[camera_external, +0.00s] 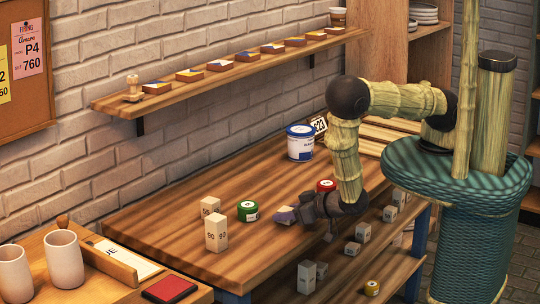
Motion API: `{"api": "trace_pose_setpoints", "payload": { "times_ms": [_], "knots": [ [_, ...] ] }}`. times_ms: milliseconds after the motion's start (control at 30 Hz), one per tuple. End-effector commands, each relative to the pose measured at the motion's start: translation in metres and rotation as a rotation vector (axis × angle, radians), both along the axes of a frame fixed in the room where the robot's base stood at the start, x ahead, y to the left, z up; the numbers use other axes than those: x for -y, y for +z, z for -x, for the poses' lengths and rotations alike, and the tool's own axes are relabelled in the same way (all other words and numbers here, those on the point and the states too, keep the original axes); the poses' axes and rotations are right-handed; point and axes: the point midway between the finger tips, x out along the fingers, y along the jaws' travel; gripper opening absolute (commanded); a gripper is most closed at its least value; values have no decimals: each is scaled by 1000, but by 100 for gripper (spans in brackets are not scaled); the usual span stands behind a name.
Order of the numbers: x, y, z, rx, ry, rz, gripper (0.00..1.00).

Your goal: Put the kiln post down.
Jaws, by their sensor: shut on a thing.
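My gripper (301,211) is low over the right middle of the wooden table (180,235), reaching in from the right. It is shut on a small lavender-grey block (285,215), which I take to be the kiln post. The block lies at the fingertips, its far side partly hidden by the jaws. I cannot tell whether it touches the tabletop. Two pale posts marked 90 stand on the table to the left: a tall one (216,233) in front and a shorter one (210,206) behind it.
A green-banded jar (248,211) stands left of my gripper, and a red-lidded jar (326,186) close behind it. A blue-and-white tin (300,143) stands farther back. Several grey posts (307,277) sit on the lower shelf. The table's front left is bare.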

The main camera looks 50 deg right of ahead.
Motion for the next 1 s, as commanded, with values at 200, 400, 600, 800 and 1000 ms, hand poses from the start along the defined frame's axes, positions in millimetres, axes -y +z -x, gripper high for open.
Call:
{"api": "trace_pose_setpoints", "payload": {
  "times_ms": [200, 400, 600, 800, 1000],
  "knots": [
    [0, 0, 0, 0, 0, -1, 12],
    [0, -4, 0, -1, 0, -1, 42],
    [0, -4, 0, -1, 0, 0, 58],
    [0, -4, 0, 0, 1, 0, 58],
    [0, 0, 13, -2, 1, -1, 58]
  ]
}}
